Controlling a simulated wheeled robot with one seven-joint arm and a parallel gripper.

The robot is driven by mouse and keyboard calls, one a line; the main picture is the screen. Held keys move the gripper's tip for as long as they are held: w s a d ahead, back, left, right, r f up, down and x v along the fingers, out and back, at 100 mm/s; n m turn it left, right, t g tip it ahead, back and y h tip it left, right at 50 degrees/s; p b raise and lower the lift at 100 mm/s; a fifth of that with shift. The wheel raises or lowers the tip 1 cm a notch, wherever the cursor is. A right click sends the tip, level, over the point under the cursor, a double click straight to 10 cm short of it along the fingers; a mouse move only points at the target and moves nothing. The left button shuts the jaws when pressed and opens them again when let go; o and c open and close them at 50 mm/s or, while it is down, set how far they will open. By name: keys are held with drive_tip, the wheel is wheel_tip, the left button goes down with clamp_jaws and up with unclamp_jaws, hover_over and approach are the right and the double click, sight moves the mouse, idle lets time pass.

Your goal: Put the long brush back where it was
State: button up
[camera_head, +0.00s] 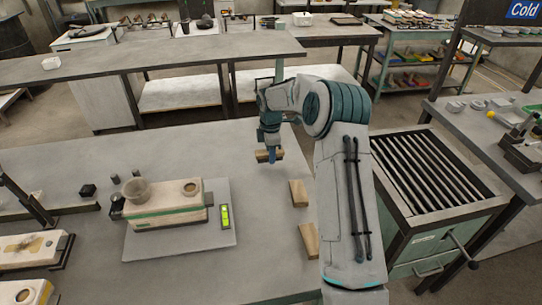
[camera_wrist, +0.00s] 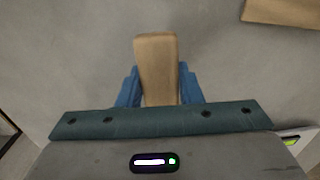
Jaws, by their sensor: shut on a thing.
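My gripper (camera_head: 268,150) points down over the far right part of the grey table (camera_head: 180,268), with its blue fingers (camera_wrist: 159,90) closed on both sides of a light wooden brush (camera_wrist: 156,62). The brush also shows in the head view (camera_head: 262,157). Its bristles are hidden, and I cannot tell whether it touches the table. Two similar wooden pieces (camera_head: 298,193) (camera_head: 309,241) lie apart on the table nearer to me. Part of one wooden piece (camera_wrist: 285,12) shows at the top right of the wrist view. I cannot tell which piece is longest.
A slatted stand (camera_head: 425,170) is at the right. The table around my gripper is clear.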

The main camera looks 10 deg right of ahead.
drive_tip(key=shift+f, duration=1)
drive_tip(key=shift+f, duration=0.25)
drive_tip(key=o, duration=0.9)
drive_tip(key=shift+r, duration=0.1)
drive_tip(key=shift+o, duration=0.2)
